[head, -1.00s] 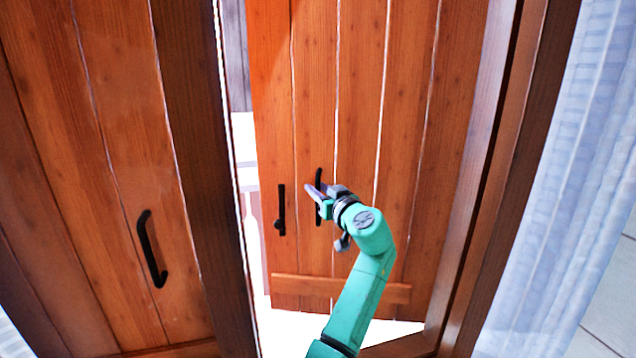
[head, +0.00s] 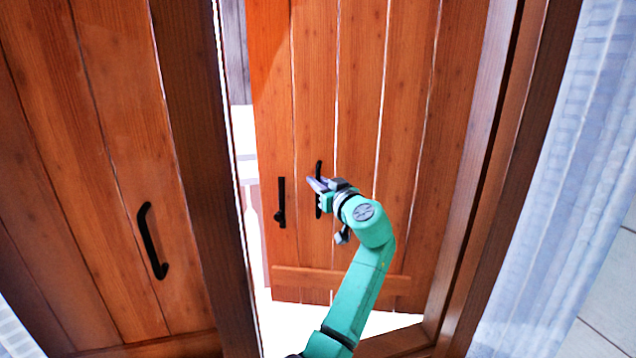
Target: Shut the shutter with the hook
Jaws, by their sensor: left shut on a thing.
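The right shutter (head: 360,90) is of orange-brown planks and stands ajar. A bright gap shows along its left edge and below it. It bears a black upright handle (head: 319,168). Left of the handle, near the shutter's free edge, is a black hook (head: 281,200) hanging upright with a small knob low on it. My left gripper (head: 318,185), on the teal arm, is shut on the black handle; its fingers hide the handle's middle. My right gripper is not in view.
The left shutter (head: 105,150), with its own black handle (head: 151,240), stands beyond the gap on the left. The dark wooden frame (head: 470,200) borders the right shutter on the right. A pale curtain (head: 560,180) hangs at the far right.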

